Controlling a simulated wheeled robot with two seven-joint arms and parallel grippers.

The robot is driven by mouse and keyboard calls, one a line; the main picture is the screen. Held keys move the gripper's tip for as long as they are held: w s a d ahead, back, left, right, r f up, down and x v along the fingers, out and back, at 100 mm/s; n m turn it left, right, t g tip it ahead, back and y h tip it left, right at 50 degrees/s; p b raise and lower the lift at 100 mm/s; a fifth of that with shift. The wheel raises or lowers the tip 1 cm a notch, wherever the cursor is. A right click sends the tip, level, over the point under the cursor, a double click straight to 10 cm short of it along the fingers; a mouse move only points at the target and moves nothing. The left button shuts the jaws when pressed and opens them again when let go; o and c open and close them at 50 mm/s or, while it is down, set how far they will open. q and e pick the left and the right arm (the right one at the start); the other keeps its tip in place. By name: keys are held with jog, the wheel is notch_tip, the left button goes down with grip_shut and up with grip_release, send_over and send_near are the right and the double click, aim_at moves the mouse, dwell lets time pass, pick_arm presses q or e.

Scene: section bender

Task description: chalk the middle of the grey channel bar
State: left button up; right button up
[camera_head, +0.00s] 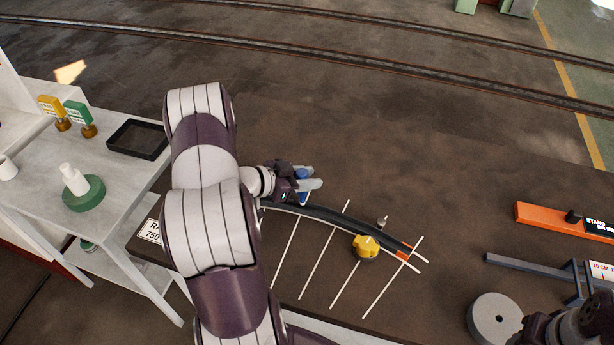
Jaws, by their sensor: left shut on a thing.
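The grey channel bar (335,217) lies curved on the dark table, running from beside my left arm to an orange-marked stretch near its right end. My left gripper (306,186) is just above and behind the bar's left part, shut on a small blue piece (303,173) that looks like the chalk. The fingers partly hide it, and I cannot tell whether it touches the bar. My left arm hides the bar's left end. Dark parts of my right arm show at the bottom right corner; its fingertips cannot be made out.
A yellow knob (365,246) stands against the bar's front side, and a small metal peg (383,222) stands behind it. Pale lines cross the table under the bar. A grey disc (495,318) and an orange tool (565,220) lie right. A grey side table (120,180) stands left.

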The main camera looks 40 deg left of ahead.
pick_arm(q)
jog(key=shift+f, duration=0.3)
dwell(0.5)
jog(key=shift+r, duration=0.1)
dwell(0.7)
notch_tip(320, 180, up, 9)
jog(key=p, duration=0.8)
dwell(0.4)
